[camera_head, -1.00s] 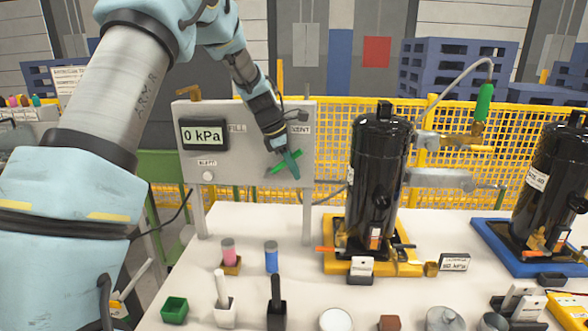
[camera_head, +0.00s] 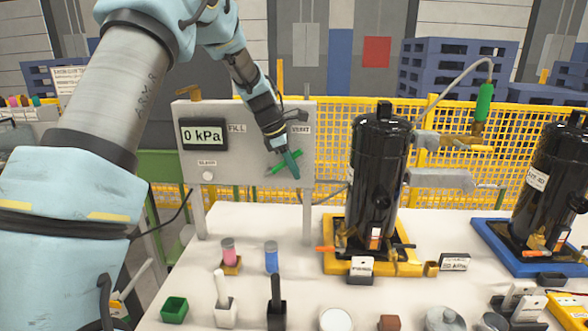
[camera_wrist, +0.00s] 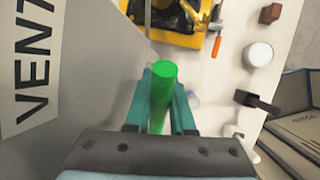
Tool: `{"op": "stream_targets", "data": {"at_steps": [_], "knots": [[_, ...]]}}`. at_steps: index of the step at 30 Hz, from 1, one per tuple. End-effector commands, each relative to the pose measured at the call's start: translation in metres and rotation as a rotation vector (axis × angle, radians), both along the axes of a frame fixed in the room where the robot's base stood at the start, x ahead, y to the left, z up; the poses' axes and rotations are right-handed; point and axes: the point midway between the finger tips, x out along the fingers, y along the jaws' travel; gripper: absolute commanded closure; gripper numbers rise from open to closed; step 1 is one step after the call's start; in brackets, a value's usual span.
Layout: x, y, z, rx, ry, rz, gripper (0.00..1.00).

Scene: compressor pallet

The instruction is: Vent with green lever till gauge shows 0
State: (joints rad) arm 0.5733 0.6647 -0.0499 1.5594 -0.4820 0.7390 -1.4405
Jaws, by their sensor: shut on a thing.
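The green lever (camera_head: 280,166) sits on the grey panel (camera_head: 240,165) below the VENT label. It slants, with its left end lower. My gripper (camera_head: 291,165) is at the lever. In the wrist view the green lever (camera_wrist: 162,95) lies between the two teal fingers of my gripper (camera_wrist: 160,108), which are shut on it. The gauge display (camera_head: 204,134) on the panel's upper left reads 0 kPa. The lever's pivot is hidden behind the fingers.
A black compressor (camera_head: 378,180) stands on a yellow base right of the panel. A second one (camera_head: 555,185) stands on a blue base at the far right. Pink and blue cylinders, small blocks and cups stand on the white table (camera_head: 300,260). A yellow fence runs behind.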

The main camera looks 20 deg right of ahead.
Motion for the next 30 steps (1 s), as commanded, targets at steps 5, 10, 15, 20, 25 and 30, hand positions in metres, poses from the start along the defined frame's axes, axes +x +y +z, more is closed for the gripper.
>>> {"op": "stream_targets", "data": {"at_steps": [5,10,15,20,25,30], "knots": [[0.000,0.000,0.000,0.001,0.000,0.000,1.00],[0.000,0.000,0.000,0.001,0.000,0.000,1.00],[0.001,0.001,0.001,-0.010,0.006,0.002,1.00],[0.002,0.003,0.003,-0.053,0.030,0.005,1.00],[0.005,0.008,0.010,-0.145,0.080,0.007,1.00],[0.008,0.013,0.019,-0.273,0.149,0.006,1.00]]}}
